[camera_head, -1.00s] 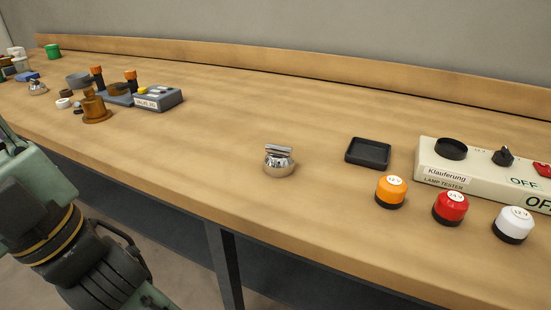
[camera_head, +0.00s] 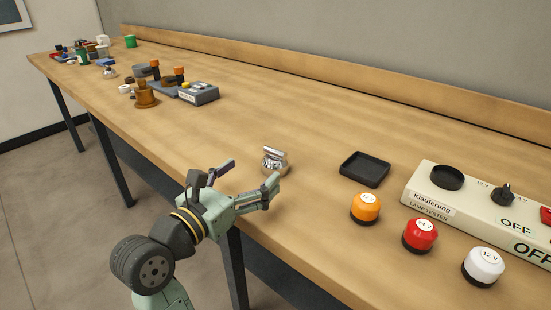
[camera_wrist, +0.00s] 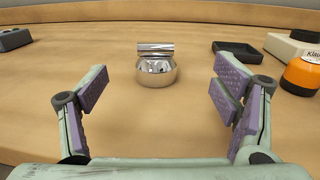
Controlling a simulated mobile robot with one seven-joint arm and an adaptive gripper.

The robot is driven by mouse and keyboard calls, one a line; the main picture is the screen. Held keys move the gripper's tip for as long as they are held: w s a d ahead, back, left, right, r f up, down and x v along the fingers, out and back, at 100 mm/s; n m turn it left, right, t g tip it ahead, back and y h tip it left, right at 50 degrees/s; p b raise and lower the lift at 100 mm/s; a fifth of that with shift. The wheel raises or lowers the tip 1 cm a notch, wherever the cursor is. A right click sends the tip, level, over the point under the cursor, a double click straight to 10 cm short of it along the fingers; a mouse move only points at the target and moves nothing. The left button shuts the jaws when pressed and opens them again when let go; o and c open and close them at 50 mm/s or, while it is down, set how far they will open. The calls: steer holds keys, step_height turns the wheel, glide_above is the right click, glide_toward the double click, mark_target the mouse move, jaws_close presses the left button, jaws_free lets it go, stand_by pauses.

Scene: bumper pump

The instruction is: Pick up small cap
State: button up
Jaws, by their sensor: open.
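A small shiny chrome piece (camera_head: 275,160), with a round body and a flat bar on top, stands upright on the wooden bench. I cannot tell for sure that it is the small cap. It shows in the wrist view (camera_wrist: 156,68), centred ahead between the fingers. My gripper (camera_head: 252,175) is open and empty at the bench's front edge, just short of the chrome piece. In the wrist view my gripper (camera_wrist: 162,88) has its purple-padded fingers spread wide, one on each side, not touching it.
A black square tray (camera_head: 365,168) lies right of the chrome piece. Orange (camera_head: 366,207), red (camera_head: 420,235) and white (camera_head: 482,266) lamps stand before a lamp tester box (camera_head: 450,210). A grey box (camera_head: 198,93) and other parts sit farther left. Bench around the chrome piece is clear.

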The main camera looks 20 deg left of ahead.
mark_target(273, 153)
steer(key=x, duration=0.3)
steer(key=p+x, duration=0.1)
steer(key=x, duration=0.2)
steer(key=p+x, duration=0.1)
steer(key=x, duration=0.3)
steer(key=shift+w+a, duration=0.15)
steer(key=shift+a, duration=0.1)
steer(key=shift+c, duration=0.2)
steer(key=c, duration=1.3)
